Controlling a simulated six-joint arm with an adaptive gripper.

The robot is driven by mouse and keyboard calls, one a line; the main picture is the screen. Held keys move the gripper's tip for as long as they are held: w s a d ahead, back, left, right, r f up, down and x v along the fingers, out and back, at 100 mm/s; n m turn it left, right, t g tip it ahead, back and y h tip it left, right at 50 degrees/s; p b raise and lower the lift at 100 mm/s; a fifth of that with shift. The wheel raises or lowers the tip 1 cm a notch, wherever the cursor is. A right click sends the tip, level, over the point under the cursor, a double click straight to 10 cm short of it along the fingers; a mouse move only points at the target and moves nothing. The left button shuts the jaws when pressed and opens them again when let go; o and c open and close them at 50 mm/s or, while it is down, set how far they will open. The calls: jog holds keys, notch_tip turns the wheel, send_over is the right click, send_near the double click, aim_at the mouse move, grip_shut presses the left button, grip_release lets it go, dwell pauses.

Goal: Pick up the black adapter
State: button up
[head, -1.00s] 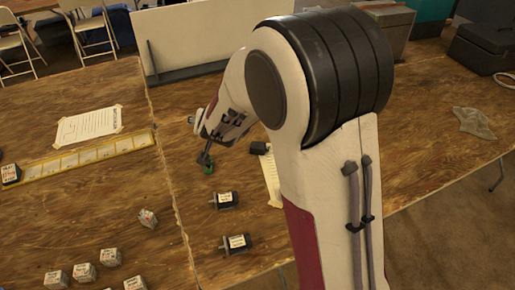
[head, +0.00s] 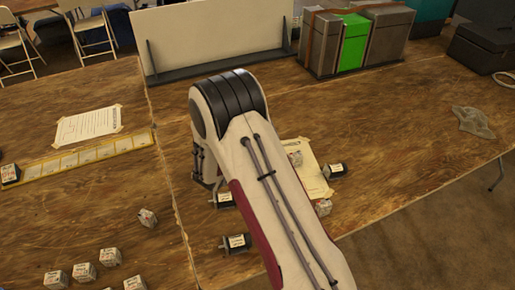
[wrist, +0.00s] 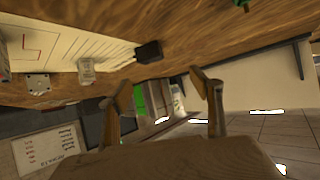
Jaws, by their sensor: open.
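In the wrist view, tilted so that the table is at the top, a small black block (wrist: 149,51) sits at the end of a printed sheet (wrist: 60,40). My gripper (wrist: 160,85) is open, with nothing between its fingers, apart from the block. In the head view, dark boxes with white labels lie on the table: one (head: 238,243) at the front, one (head: 226,201) partly behind my arm, and one (head: 335,171) right of the sheet (head: 312,175). I cannot tell which is the black adapter. My arm hides my gripper in the head view.
White cubes, one (head: 323,207) near the sheet and several (head: 83,271) front left, lie on the table. A yellow strip (head: 85,158) is at left. Grey and green boxes (head: 352,42) and a white panel (head: 215,38) stand at the back. The right side is mostly clear.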

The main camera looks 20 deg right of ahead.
jog(key=shift+s+d+f+h, duration=0.2)
jog(key=shift+d+f, duration=0.1)
jog(key=shift+f, duration=0.2)
jog(key=shift+s+d+f+h, duration=0.2)
jog(key=shift+d+f, duration=0.1)
jog(key=shift+f, duration=0.15)
jog(key=shift+x, duration=3)
jog(key=shift+x, duration=3)
jog(key=shift+s, duration=0.1)
jog(key=c, duration=1.5)
